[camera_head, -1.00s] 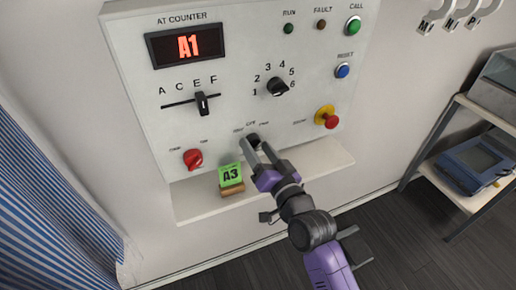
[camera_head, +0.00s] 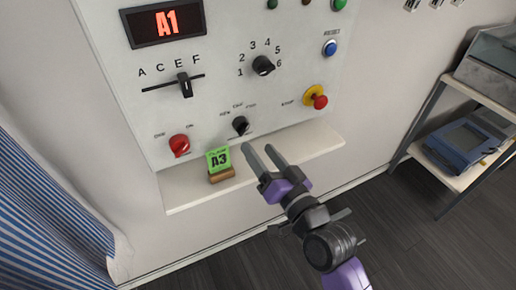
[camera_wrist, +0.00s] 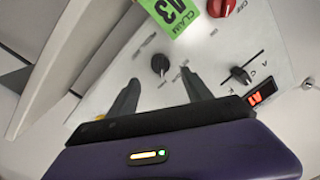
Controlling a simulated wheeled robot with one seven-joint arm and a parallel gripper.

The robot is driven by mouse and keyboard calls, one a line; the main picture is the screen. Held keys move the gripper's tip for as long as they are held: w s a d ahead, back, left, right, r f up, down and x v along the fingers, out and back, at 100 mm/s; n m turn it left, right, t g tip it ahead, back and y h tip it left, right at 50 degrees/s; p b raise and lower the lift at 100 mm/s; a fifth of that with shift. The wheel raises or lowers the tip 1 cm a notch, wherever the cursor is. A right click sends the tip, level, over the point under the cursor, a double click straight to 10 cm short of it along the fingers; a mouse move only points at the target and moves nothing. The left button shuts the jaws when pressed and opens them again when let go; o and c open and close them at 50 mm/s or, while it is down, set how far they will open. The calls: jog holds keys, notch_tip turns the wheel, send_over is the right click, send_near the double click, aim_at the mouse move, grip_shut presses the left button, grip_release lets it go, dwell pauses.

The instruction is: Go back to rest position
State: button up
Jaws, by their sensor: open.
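My gripper (camera_head: 263,157) is open and empty in front of the control panel (camera_head: 215,110), to the right of and below a small black knob (camera_head: 240,125). A gap shows between the two fingers. In the wrist view the open fingers (camera_wrist: 160,92) point toward the panel, and the black knob (camera_wrist: 160,64) shows beyond them, apart from both.
The panel also has a red knob (camera_head: 179,145), a slider (camera_head: 185,85), a numbered dial (camera_head: 263,66) and a red stop button (camera_head: 319,101). A striped curtain (camera_head: 50,200) hangs at left. A rack (camera_head: 420,145) with equipment stands at right. Dark floor is open below.

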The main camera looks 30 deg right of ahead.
dwell(0.4)
jog(key=s+f+n+g, duration=0.2)
jog(key=s, duration=1.6)
jog(key=s+f+n+g+h, duration=0.1)
jog(key=s+f+n, duration=0.2)
jog(key=s, duration=1.5)
jog(key=shift+a+f+n+g, duration=0.25)
jog(key=shift+n+g, duration=0.05)
jog(key=shift+g, duration=0.1)
